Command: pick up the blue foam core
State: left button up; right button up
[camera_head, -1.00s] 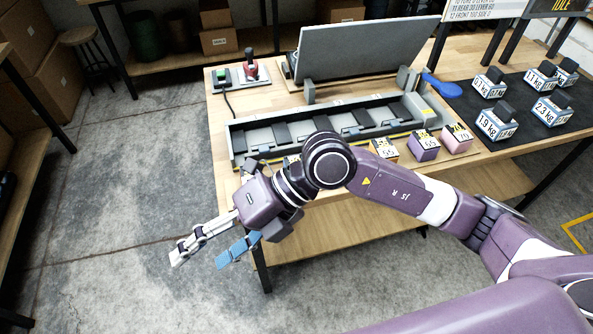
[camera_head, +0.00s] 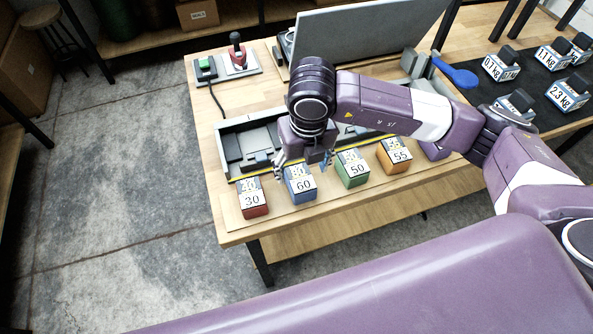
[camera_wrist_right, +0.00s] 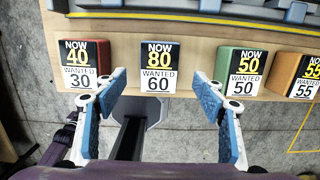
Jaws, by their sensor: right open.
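The blue foam core (camera_head: 300,187) stands near the front edge of the wooden table. Its label reads NOW 80, WANTED 60. In the right wrist view the blue foam core (camera_wrist_right: 157,66) is centred just beyond my fingertips. My right gripper (camera_head: 303,168) is above and behind it in the head view, pointing down. In the wrist view my right gripper (camera_wrist_right: 158,84) is open and empty, with its blue-padded fingers spread to either side of the core. I cannot tell the exact height gap. My left gripper is not in view.
A red block (camera_head: 252,200) is to the left; a green block (camera_head: 352,170) and an orange block (camera_head: 394,156) are to the right. A grey tray (camera_head: 232,150) lies behind the row. A grey panel (camera_head: 365,40), a lever box (camera_head: 238,60) and weights (camera_head: 568,95) are farther back.

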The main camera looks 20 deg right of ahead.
aim_at(300, 177)
notch_tip(300, 177, down, 4)
jog(key=shift+w+r+p, duration=0.1)
jog(key=shift+r+p, duration=0.1)
jog(key=shift+p, duration=0.95)
jog(key=shift+w+f, duration=0.2)
jog(key=shift+f, duration=0.4)
jog(key=shift+w+f, duration=0.15)
jog(key=shift+f, duration=0.45)
jog(key=shift+a+f, duration=0.1)
jog(key=shift+f, duration=0.15)
jog(key=c, duration=1.1)
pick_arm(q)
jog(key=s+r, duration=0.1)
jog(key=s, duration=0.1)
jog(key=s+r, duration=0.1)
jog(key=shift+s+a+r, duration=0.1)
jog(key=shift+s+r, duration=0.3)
pick_arm(e)
jog(key=shift+c, duration=1)
jog(key=shift+r, duration=0.15)
